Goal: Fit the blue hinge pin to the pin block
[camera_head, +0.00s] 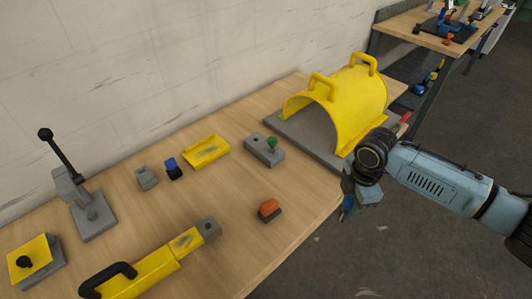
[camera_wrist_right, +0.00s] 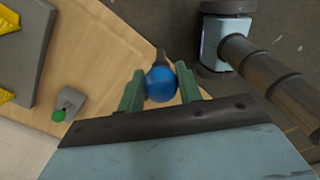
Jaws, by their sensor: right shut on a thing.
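The blue hinge pin shows as a round blue head (camera_wrist_right: 160,84) between the two green fingers of my right gripper (camera_wrist_right: 160,92) in the right wrist view. The gripper is shut on it. In the head view my right gripper (camera_head: 350,206) hangs off the table's right edge, over the floor, with a small bit of blue at its tip. A grey block with a green-headed pin (camera_head: 264,150), which looks like the pin block, lies on the table, left of the gripper and apart from it. It also shows in the wrist view (camera_wrist_right: 77,96). My left gripper is out of view.
A yellow arched guard (camera_head: 362,92) on a grey plate (camera_head: 290,130) stands at the back right. An orange-topped block (camera_head: 269,209), a yellow tray (camera_head: 206,150), a blue-black piece (camera_head: 173,168), a lever stand (camera_head: 93,218) and a yellow handled bar (camera_head: 155,267) also lie there.

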